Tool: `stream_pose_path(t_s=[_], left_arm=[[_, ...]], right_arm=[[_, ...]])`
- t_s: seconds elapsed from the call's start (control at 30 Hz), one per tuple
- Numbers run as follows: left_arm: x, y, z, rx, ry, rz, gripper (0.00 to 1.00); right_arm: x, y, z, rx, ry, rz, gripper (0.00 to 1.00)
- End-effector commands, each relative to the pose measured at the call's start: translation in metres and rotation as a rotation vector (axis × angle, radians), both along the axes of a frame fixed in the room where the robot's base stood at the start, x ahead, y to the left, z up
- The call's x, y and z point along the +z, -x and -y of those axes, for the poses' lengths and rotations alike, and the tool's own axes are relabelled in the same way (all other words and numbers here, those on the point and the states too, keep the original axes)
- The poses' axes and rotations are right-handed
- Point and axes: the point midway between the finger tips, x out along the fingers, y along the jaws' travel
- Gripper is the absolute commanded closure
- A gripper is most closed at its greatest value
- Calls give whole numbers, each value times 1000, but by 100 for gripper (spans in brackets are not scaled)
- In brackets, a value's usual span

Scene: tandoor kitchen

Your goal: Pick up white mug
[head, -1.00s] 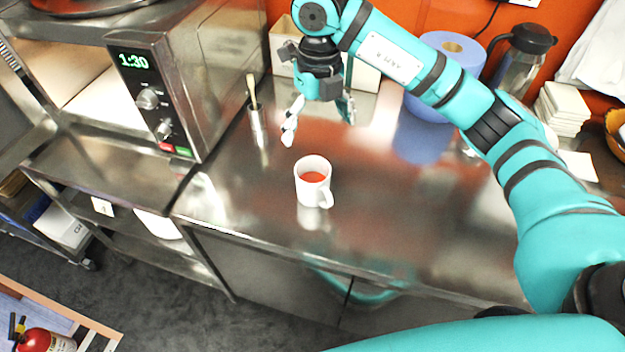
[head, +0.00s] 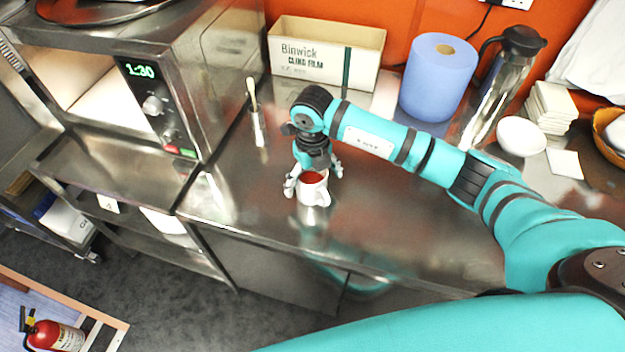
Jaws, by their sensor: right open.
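The white mug (head: 313,193) stands upright on the steel counter (head: 400,220) near its front edge. It holds a red-orange liquid, and its handle points to the lower right. My right gripper (head: 313,180) is open at the mug's far side, with one finger at its left and the other at its upper right. I cannot tell whether the fingers touch the mug. My left gripper is not in view.
A small metal holder with a brush (head: 257,125) stands left of my gripper, beside the oven (head: 185,90). A cling film box (head: 325,55), blue paper roll (head: 438,80), glass jug (head: 500,75) and white bowl (head: 521,137) stand behind. The counter right of the mug is clear.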

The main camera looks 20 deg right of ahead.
Motion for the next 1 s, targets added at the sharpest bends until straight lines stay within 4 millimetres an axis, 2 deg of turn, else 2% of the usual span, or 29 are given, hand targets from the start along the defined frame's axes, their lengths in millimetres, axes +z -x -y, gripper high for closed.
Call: stream_pose_path(t_s=[0.2, 0.4, 0.9, 1.0], left_arm=[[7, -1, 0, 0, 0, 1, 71], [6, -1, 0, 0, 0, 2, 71], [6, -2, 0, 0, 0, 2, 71], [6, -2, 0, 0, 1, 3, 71]], right_arm=[[-18, 0, 0, 0, -1, 0, 0], [-19, -1, 0, 0, 0, 1, 0], [-18, -1, 0, 0, 0, 1, 65], [-18, -1, 0, 0, 0, 1, 73]])
